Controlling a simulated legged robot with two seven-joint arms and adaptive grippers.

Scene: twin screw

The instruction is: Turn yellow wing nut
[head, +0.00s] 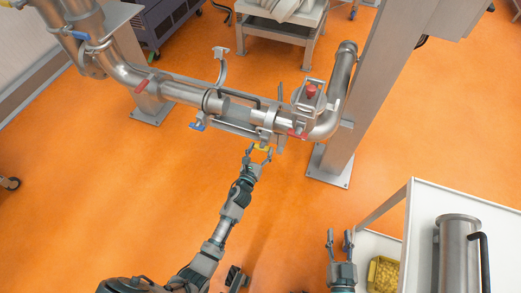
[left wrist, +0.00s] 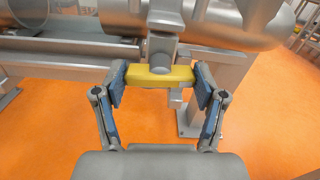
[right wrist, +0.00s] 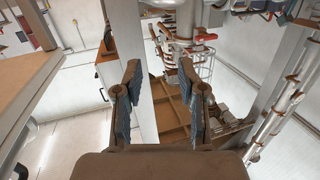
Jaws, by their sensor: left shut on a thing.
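The yellow wing nut (left wrist: 158,76) is a yellow bar across the front of a grey stem, below a steel pipe, in the left wrist view. It also shows small in the head view (head: 262,147), under the clamp on the pipe. My left gripper (left wrist: 160,82) is shut on the wing nut, with one blue-padded finger at each end of the bar. It also shows in the head view (head: 258,155). My right gripper (head: 340,237) is open and empty, low in the head view, away from the pipe. Its parted fingers also show in the right wrist view (right wrist: 160,85).
The steel pipe (head: 180,92) runs across the head view, with blue and red handles and a red knob (head: 311,90). A steel column (head: 365,100) stands to its right. A white cart (head: 425,200) with a metal canister (head: 458,250) and a yellow bin (head: 383,273) stands lower right. Orange floor is clear between.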

